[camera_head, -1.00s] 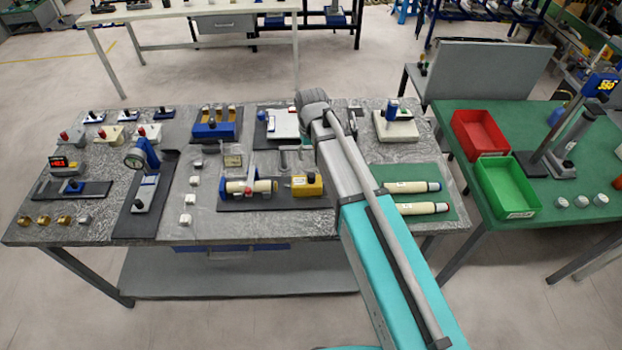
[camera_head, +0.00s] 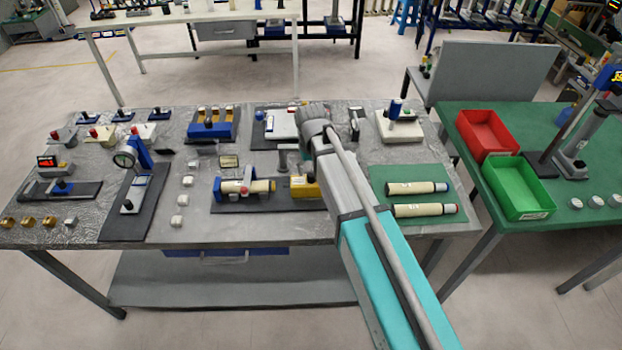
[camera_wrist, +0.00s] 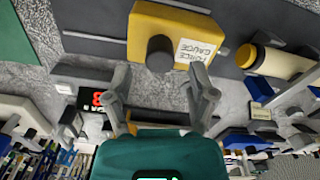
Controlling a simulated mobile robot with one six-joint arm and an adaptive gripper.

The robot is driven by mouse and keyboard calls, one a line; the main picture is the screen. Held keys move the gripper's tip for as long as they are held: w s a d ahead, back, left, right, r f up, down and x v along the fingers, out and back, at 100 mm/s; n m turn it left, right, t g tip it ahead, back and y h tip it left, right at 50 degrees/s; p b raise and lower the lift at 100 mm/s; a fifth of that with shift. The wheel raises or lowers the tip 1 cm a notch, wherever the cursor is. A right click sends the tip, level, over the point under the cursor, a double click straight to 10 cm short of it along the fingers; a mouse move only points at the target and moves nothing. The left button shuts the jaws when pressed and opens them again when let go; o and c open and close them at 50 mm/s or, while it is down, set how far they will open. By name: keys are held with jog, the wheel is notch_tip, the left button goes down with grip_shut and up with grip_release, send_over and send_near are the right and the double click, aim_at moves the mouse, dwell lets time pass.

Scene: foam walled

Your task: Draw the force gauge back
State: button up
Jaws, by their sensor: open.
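The force gauge (camera_wrist: 172,32) is a yellow block with a white label and a dark grey round knob (camera_wrist: 160,52) facing my gripper. In the head view the gauge (camera_head: 305,190) sits on a dark base plate, partly covered by my arm. My gripper (camera_wrist: 160,76) is open and empty. Its fingertips are spread on either side of the knob, close to it; I cannot tell whether they touch anything. A beige cylinder (camera_wrist: 284,63) with a yellow end lies beside the gauge, apart from it. In the head view this cylinder (camera_head: 245,187) rests in a blue cradle.
A red-digit display (camera_wrist: 97,98) stands near my left finger in the wrist view. Two beige cylinders (camera_head: 415,188) lie on a green mat right of my arm. Red (camera_head: 487,133) and green (camera_head: 514,187) bins are farther right.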

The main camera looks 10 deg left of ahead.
jog(key=shift+f+b, duration=0.85)
jog(key=shift+f, duration=0.25)
grip_shut()
